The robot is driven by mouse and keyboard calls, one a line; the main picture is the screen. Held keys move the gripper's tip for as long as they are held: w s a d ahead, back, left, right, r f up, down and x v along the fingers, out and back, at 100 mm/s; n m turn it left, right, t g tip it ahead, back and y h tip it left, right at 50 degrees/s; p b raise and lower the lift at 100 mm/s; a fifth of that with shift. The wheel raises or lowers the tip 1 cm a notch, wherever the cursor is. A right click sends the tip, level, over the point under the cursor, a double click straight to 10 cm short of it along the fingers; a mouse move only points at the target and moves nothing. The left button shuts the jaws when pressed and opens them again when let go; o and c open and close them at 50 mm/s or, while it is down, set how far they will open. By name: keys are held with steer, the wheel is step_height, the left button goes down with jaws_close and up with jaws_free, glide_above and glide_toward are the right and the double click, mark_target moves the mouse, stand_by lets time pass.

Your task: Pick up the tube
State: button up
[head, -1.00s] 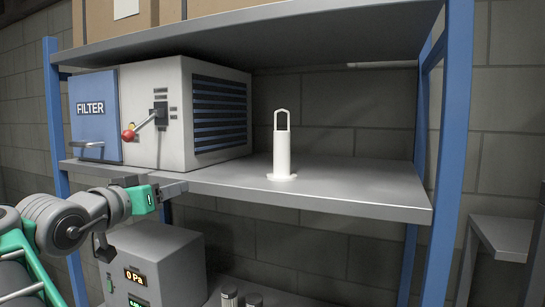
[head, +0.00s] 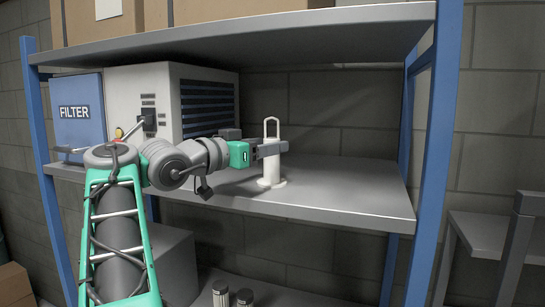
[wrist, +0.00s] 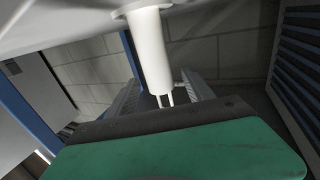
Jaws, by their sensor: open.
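The white tube (head: 271,165) stands upright on the middle shelf, with a flat round foot and a loop handle at its top. My gripper (head: 284,147) is at the tube's upper part in the head view, its fingers level and pointing right, overlapping the tube. In the wrist view the tube (wrist: 151,50) reaches in between the two open fingers, its handle end toward the palm. The jaws are apart; I cannot tell whether either finger touches the tube.
The filter box (head: 155,95) with its blue panel and lever stands left on the same shelf (head: 345,195). An upper shelf (head: 300,40) carrying cardboard boxes hangs above. A blue post (head: 437,130) stands at right. The shelf right of the tube is clear.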

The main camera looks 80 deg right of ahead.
steer(key=shift+x, duration=1.15)
steer(key=shift+w+a, duration=0.1)
steer(key=shift+c, duration=0.7)
jaws_close()
